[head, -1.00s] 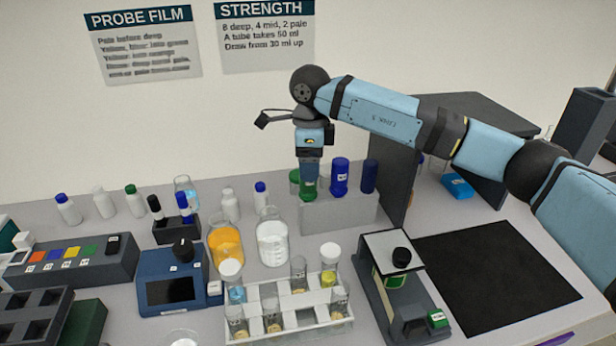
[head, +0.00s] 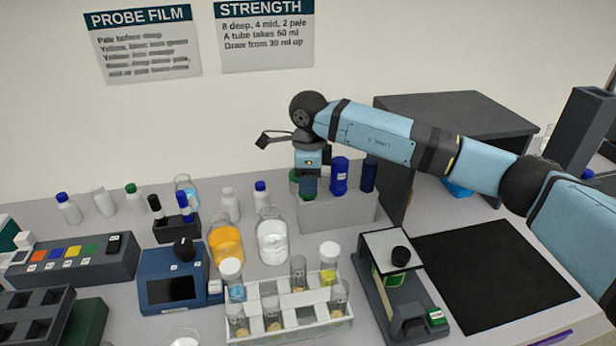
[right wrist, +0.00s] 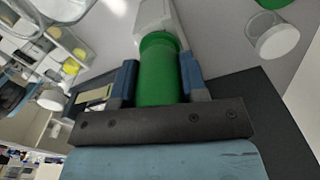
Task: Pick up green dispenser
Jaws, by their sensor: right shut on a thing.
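The green dispenser (right wrist: 161,72) is an upright green cylinder between the two blue fingers of my right gripper (right wrist: 158,82) in the right wrist view. The fingers are shut on its sides. In the head view my right gripper (head: 308,186) points down over the grey stand (head: 335,213), and its body and fingers hide most of the dispenser. Two blue dispensers (head: 340,176) stand just right of it. My left gripper is not in view.
A dark grey panel (head: 398,180) stands to the right of the stand. Bottles with orange (head: 226,246) and clear (head: 272,240) liquid and a tube rack (head: 290,325) are in front. A black mat (head: 495,285) lies clear at right.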

